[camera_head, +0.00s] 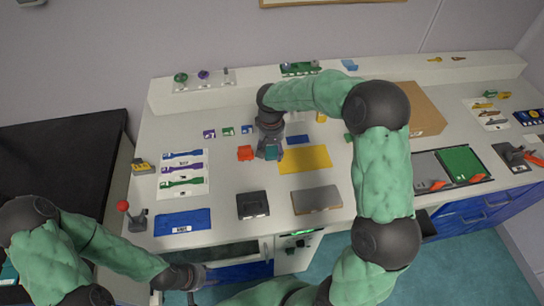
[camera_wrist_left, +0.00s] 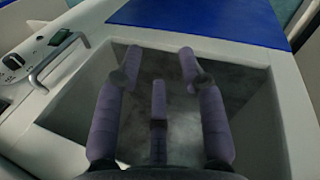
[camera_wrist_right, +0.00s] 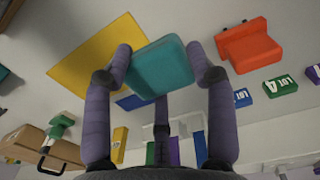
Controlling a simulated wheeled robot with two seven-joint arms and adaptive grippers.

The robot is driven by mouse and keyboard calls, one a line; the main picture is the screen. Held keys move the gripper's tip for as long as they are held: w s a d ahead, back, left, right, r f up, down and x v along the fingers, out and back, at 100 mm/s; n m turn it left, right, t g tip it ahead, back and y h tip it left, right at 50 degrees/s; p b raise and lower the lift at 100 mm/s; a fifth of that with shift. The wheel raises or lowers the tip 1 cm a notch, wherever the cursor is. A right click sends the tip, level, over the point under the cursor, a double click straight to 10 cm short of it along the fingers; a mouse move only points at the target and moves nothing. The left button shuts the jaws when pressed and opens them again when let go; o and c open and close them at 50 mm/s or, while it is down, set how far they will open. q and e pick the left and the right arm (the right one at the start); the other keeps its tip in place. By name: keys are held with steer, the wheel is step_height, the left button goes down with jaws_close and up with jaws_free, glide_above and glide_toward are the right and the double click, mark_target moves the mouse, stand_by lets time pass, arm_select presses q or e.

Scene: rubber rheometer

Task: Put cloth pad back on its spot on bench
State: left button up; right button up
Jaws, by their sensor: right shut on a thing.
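My right gripper (camera_head: 269,145) reaches over the bench (camera_head: 225,195) and is shut on a small teal pad (camera_head: 271,153). In the right wrist view the teal pad (camera_wrist_right: 160,67) sits between the fingertips, beside a flat yellow mat (camera_wrist_right: 97,55). In the head view the yellow mat (camera_head: 305,160) lies just right of the pad. Whether the pad touches the bench I cannot tell. My left gripper (camera_head: 197,275) is low at the bench's front edge. In the left wrist view its fingers (camera_wrist_left: 158,70) are apart and empty, over a grey recess (camera_wrist_left: 235,85).
A red-orange block (camera_head: 246,153) stands close left of the pad; a blue piece (camera_head: 298,139) lies behind the mat. A black box (camera_head: 252,205) and a grey block (camera_head: 316,199) stand in front. A blue mat (camera_head: 183,222) lies at front left.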

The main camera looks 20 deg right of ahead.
mark_target(272, 155)
steer(key=shift+w+d+f, duration=0.15)
steer(key=shift+w+f, duration=0.25)
steer(key=shift+f, duration=0.1)
steer(key=shift+w+d+f, duration=0.15)
steer(key=shift+w+f, duration=0.25)
steer(key=shift+f, duration=0.1)
steer(key=shift+f+b, duration=0.55)
steer(key=shift+f, duration=1)
steer(key=shift+f, duration=0.1)
steer(key=shift+f, duration=0.35)
steer(key=o, duration=1.1)
steer(key=shift+r, duration=0.15)
steer(key=shift+r, duration=0.35)
step_height(272, 155, up, 12)
steer(key=p, duration=0.2)
steer(key=shift+a+p, duration=0.1)
steer(key=shift+p, duration=0.3)
